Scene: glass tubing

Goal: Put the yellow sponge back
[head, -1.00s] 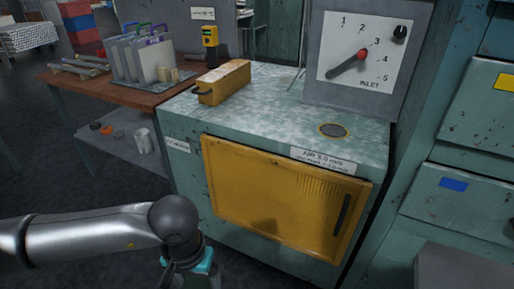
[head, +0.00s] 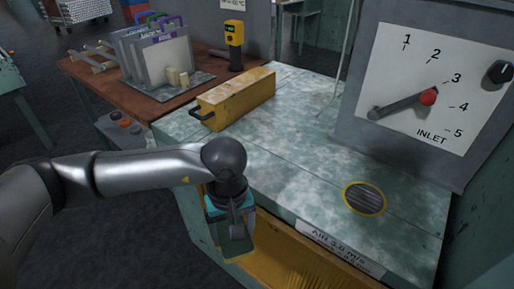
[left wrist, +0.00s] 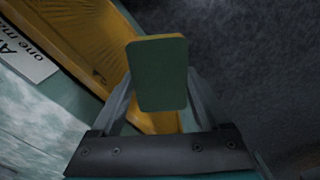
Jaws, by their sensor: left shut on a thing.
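My left gripper (head: 234,222) is shut on the sponge, in front of the green bench cabinet's front edge. The sponge (head: 238,246) shows a dark green face in the head view. In the left wrist view the sponge (left wrist: 160,78) sits between the two fingers, green face towards the camera with a thin yellow edge at its top. My right gripper is in neither view.
The mottled green bench top (head: 290,135) is mostly clear. It carries a yellow box with a handle (head: 238,98), a round grille (head: 364,198) and a dial panel (head: 420,85). A yellow front panel (head: 300,262) is below. A brown table (head: 100,78) with a rack (head: 150,55) stands behind left.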

